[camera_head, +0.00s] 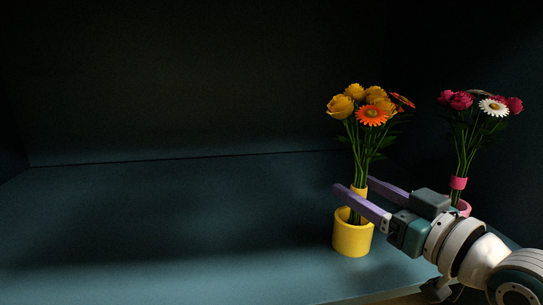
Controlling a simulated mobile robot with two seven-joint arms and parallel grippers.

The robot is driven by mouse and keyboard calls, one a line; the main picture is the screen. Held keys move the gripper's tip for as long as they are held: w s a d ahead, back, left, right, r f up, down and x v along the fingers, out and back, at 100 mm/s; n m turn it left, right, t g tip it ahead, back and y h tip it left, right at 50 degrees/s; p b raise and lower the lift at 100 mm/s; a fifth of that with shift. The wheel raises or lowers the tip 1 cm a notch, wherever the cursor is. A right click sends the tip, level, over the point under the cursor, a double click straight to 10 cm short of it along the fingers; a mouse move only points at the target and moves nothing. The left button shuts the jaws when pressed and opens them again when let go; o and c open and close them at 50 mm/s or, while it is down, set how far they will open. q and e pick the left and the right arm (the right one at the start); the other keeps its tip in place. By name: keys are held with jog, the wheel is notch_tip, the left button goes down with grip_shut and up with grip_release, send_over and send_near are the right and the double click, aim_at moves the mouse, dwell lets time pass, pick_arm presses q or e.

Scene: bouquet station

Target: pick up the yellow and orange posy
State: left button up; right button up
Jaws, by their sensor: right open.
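The yellow and orange posy (370,112) stands upright in a yellow pot (352,240) at the right of the head view. It has yellow blooms, orange daisies and green stems with a yellow band around them. My right gripper (352,183) reaches in from the lower right with purple fingers. It is open, with one finger in front of the banded stems and the other behind, just above the pot. Whether the fingers touch the stems cannot be told. My left gripper is not in view.
A pink and white posy (480,104) with a pink band stands in a pink pot (463,207) to the right, partly hidden by my right gripper. The blue-green table (170,235) is bare on the left and middle. Dark walls close the back and right.

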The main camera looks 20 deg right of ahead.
jog(key=shift+w+r, duration=0.1)
jog(key=shift+w, duration=0.35)
jog(key=shift+s, duration=0.15)
jog(key=c, duration=0.4)
grip_shut()
